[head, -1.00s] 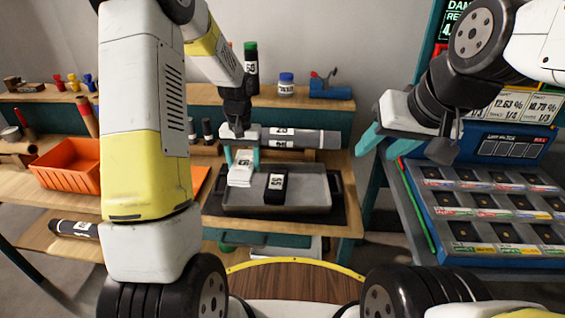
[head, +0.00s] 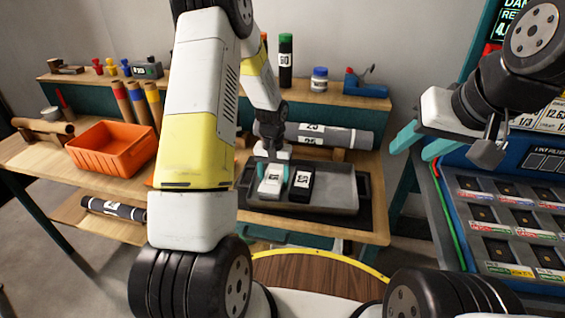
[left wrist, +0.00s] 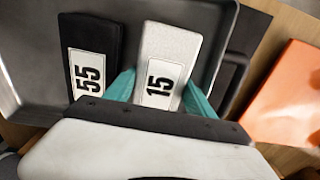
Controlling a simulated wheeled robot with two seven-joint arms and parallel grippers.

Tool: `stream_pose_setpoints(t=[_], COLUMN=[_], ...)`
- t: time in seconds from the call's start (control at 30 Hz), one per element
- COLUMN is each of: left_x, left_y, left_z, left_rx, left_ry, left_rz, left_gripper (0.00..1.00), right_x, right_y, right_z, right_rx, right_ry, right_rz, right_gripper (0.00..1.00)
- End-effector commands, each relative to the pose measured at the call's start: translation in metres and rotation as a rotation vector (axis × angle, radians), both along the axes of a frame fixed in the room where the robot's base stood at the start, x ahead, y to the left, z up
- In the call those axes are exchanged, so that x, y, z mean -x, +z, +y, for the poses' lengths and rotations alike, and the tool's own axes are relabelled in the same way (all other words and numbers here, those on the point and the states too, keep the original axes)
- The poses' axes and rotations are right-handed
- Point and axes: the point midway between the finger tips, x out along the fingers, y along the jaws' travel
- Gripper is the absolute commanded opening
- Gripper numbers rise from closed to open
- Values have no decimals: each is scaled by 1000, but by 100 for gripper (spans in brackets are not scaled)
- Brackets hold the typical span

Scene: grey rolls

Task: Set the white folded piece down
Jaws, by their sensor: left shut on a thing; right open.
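The white folded piece (head: 271,181), labelled 15, is at the left part of the grey tray (head: 340,197). It also shows in the left wrist view (left wrist: 167,62), between the teal fingers. My left gripper (head: 272,172) is shut on it; whether its underside touches the tray floor I cannot tell. A black folded piece (head: 301,184), labelled 55, lies in the tray just right of it, and also shows in the left wrist view (left wrist: 90,55). My right gripper (head: 420,145) is open and empty, away to the right of the tray.
Grey rolls (head: 325,136) lie behind the tray. An orange bin (head: 112,150) stands on the bench to the left. A display rack (head: 500,215) stands at the right. The right part of the tray is bare.

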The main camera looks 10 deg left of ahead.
Motion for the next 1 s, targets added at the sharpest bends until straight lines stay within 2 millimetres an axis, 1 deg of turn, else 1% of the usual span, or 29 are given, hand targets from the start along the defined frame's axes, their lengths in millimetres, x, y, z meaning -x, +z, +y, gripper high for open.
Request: stream_pose_setpoints(t=[0.27, 0.3, 0.4, 0.67, 0.77, 0.87, 1.0], left_x=[-1, -1, -1, 0, -1, -1, -2], left_y=[-1, -2, -1, -1, 2, 12, 40], left_z=[0, 0, 0, 0, 0, 0, 0], left_rx=[0, 0, 0, 0, 0, 0, 0], left_ry=[-1, -1, -1, -1, -1, -1, -2], left_rz=[-2, -2, -2, -2, -2, -4, -7], left_gripper=[16, 67, 85, 85, 85, 85, 85], right_x=[0, 0, 0, 0, 0, 0, 0], right_y=[0, 0, 0, 0, 0, 0, 0], right_z=[0, 0, 0, 0, 0, 0, 0], right_rx=[0, 0, 0, 0, 0, 0, 0], right_ry=[0, 0, 0, 0, 0, 0, 0], right_rz=[0, 0, 0, 0, 0, 0, 0], right_gripper=[45, 45, 45, 45, 45, 45, 45])
